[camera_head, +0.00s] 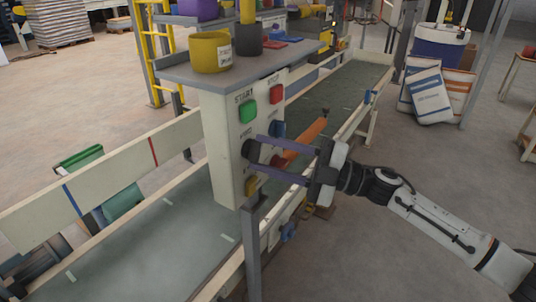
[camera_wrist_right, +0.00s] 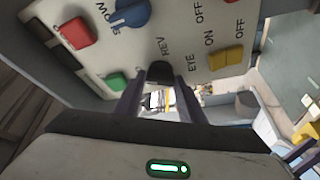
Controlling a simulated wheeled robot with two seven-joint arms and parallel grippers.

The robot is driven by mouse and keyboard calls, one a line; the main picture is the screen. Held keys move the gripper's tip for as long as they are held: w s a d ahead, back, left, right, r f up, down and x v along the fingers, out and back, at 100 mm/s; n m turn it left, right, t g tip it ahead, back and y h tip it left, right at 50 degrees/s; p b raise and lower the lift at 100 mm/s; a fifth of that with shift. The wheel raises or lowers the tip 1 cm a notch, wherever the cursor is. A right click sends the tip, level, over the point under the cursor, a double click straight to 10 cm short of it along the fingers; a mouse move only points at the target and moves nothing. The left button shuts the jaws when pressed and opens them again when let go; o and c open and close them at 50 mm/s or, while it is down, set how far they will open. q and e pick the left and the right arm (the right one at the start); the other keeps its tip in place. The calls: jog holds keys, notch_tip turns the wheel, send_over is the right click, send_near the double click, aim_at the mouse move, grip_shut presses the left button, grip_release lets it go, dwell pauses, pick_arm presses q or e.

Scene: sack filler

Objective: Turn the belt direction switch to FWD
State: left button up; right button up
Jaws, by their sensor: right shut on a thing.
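The belt direction switch is a small black knob (camera_wrist_right: 160,72) on the cream control panel (camera_head: 222,150). In the right wrist view it sits beside the printed word REV; the direction it points cannot be made out. My right gripper (camera_head: 253,158) reaches the panel from the right, its two purple-grey fingers on either side of the knob. In the right wrist view the fingertips (camera_wrist_right: 160,80) are shut on the knob, and they hide part of it. The FWD lettering is hard to read. My left gripper is not in view.
The panel also carries a green START button (camera_head: 248,111), a red button (camera_head: 276,93), a blue knob (camera_wrist_right: 130,14) and a yellow switch (camera_wrist_right: 225,57). A yellow cup (camera_head: 210,52) stands on the shelf above. The conveyor belt (camera_head: 150,245) runs behind the panel.

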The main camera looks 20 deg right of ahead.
jog(key=shift+r+n+g+h+p, duration=0.15)
jog(key=shift+n+g+h+p, duration=0.25)
jog(key=shift+n, duration=0.9)
jog(key=shift+r+n+g+h+p, duration=0.1)
jog(key=shift+n+g+h+p, duration=0.3)
jog(key=shift+n, duration=0.9)
jog(key=shift+f, duration=0.1)
jog(key=o, duration=1)
jog(key=shift+o, duration=0.2)
jog(key=b+v, duration=0.2)
jog(key=v, duration=0.8)
jog(key=shift+d+b, duration=0.2)
jog(key=shift+b, duration=0.15)
